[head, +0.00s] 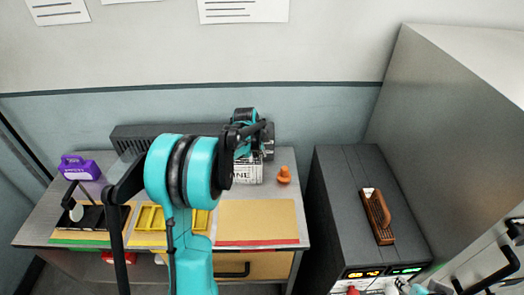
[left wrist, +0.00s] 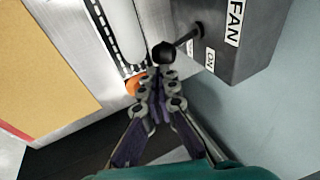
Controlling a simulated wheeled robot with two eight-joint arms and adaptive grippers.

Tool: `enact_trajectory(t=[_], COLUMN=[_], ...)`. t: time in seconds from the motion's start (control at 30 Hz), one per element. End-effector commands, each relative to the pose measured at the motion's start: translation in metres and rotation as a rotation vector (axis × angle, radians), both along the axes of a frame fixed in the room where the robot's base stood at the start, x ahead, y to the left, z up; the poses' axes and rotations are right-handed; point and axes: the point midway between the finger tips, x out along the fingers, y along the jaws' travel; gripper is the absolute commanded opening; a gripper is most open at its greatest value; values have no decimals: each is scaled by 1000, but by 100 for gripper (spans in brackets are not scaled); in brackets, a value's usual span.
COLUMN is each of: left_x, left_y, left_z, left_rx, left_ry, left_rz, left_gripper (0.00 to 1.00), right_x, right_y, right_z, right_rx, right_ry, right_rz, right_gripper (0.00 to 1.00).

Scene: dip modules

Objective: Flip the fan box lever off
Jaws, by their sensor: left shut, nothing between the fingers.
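The fan box (left wrist: 225,50) is a dark grey box in the left wrist view, with a white FAN label and a small ON label (left wrist: 210,58). Its lever (left wrist: 184,39) comes out of the left side and ends in a round black knob (left wrist: 163,53). My left gripper (left wrist: 158,80) is shut and empty, its fingertips just below the knob in the picture. I cannot tell whether they touch it. In the head view my left arm stands in front of the bench's back and hides the fan box and the fingertips. My right gripper is not clearly in view.
The bench (head: 262,191) holds a purple box (head: 80,167), yellow trays (head: 150,218), a tan mat (head: 256,220) and an orange knob-like piece (head: 284,175). A dark cabinet (head: 345,200) with a brown brush (head: 378,215) stands to the right. A wall is close behind.

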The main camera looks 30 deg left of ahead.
Motion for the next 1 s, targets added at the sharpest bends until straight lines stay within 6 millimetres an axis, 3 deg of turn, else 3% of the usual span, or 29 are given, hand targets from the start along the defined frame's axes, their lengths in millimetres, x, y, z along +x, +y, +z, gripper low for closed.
enact_trajectory(t=[1.0], left_x=[1], left_y=[-4], left_z=[21], left_rx=[0], left_ry=[0], left_rz=[-1], left_gripper=[0], right_x=[0], right_y=[0], right_z=[15], right_rx=[0], right_ry=[0], right_rz=[0], right_gripper=[40])
